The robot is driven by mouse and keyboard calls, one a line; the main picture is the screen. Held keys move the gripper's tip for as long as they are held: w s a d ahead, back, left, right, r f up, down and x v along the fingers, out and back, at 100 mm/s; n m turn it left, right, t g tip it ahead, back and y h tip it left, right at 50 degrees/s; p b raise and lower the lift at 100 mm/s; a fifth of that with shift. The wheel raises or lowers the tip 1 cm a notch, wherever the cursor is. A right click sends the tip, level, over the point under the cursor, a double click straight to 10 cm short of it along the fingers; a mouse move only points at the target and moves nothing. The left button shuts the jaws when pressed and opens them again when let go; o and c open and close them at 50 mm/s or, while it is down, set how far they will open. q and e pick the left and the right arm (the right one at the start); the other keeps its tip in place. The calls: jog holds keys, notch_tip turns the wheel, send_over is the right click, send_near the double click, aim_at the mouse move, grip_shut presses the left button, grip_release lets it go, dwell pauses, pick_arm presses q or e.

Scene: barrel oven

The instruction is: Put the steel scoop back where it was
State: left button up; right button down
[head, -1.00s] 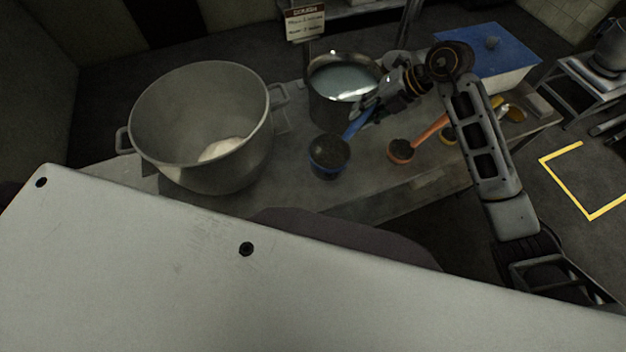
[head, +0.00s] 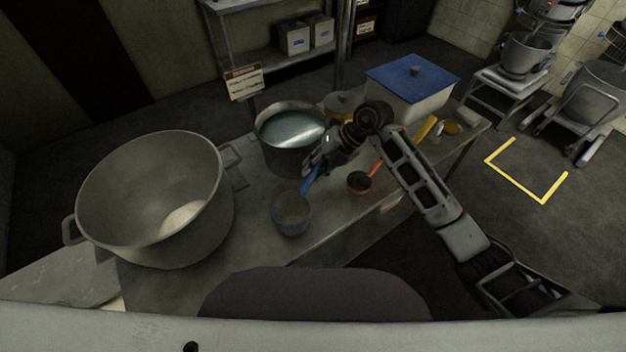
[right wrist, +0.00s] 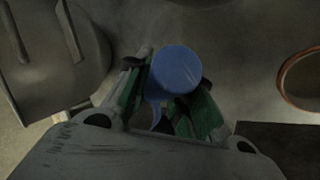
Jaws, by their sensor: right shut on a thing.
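The steel scoop (head: 291,210) has a round bowl and a blue handle (head: 309,180). My right gripper (head: 318,162) is shut on the upper part of the handle. The handle's round blue end (right wrist: 177,69) shows between the green-padded fingers in the right wrist view. The bowl hangs below and left of the gripper, over the table between the big pot and an orange-handled scoop; I cannot tell whether it touches the tabletop. My left gripper is not in view.
The orange scoop (head: 360,182) lies just right of the steel scoop. A large pot (head: 150,205) stands left, a pot of liquid (head: 290,132) behind. A blue-lidded box (head: 412,85) stands at the far right of the table (head: 335,222). Bare tabletop surrounds the scoop.

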jog(key=shift+f, duration=0.55)
jog(key=shift+f, duration=1.9)
jog(key=c, duration=1.2)
grip_release()
jog(key=shift+c, duration=0.2)
jog(key=v, duration=1.2)
jog(key=shift+b, duration=0.3)
jog(key=shift+s, duration=0.1)
